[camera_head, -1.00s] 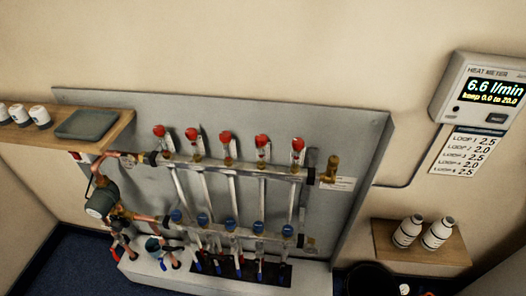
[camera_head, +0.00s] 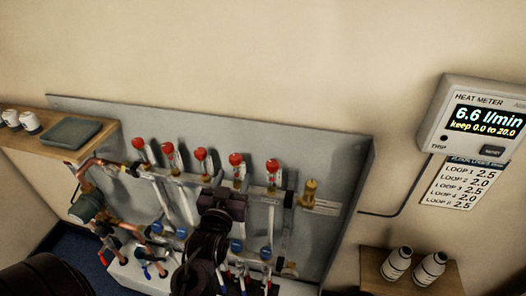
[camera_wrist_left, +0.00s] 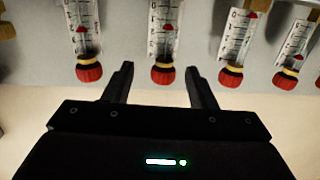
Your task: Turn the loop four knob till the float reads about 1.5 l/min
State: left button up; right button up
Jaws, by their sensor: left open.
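A row of red knobs tops clear flow gauges on the manifold. Counting from the left in the head view, the fourth is the loop four knob (camera_head: 236,159). In the left wrist view, upside down and reversed, it appears to be the red knob (camera_wrist_left: 163,75) between the fingertips. Its gauge (camera_wrist_left: 163,32) shows a red float, too small to read surely. My left gripper (camera_head: 223,195) is open and empty, just below that knob in the head view. Its fingers (camera_wrist_left: 160,90) point at the knob, apparently not touching. My right gripper is not in view.
Neighbouring red knobs stand close on both sides (camera_head: 200,154) (camera_head: 272,165). A brass fitting (camera_head: 309,192) ends the rail. The heat meter (camera_head: 487,117) reads 6.6 l/min, keep 0.0 to 20.0. A loop list (camera_head: 458,184) hangs below it. White bottles (camera_head: 397,264) stand on the right shelf.

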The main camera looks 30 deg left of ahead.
aim_at(237, 155)
pick_arm(q)
jog(key=shift+a+r, duration=0.15)
jog(key=shift+r, duration=0.8)
jog(key=shift+w+a+r, duration=0.1)
jog(key=shift+w+r, duration=0.1)
jog(key=p+x, duration=0.2)
jog(key=x, duration=0.4)
jog(key=shift+a+r, duration=0.1)
jog(key=shift+a, duration=0.05)
jog(key=shift+w+a, duration=0.2)
jog(key=shift+w, duration=0.3)
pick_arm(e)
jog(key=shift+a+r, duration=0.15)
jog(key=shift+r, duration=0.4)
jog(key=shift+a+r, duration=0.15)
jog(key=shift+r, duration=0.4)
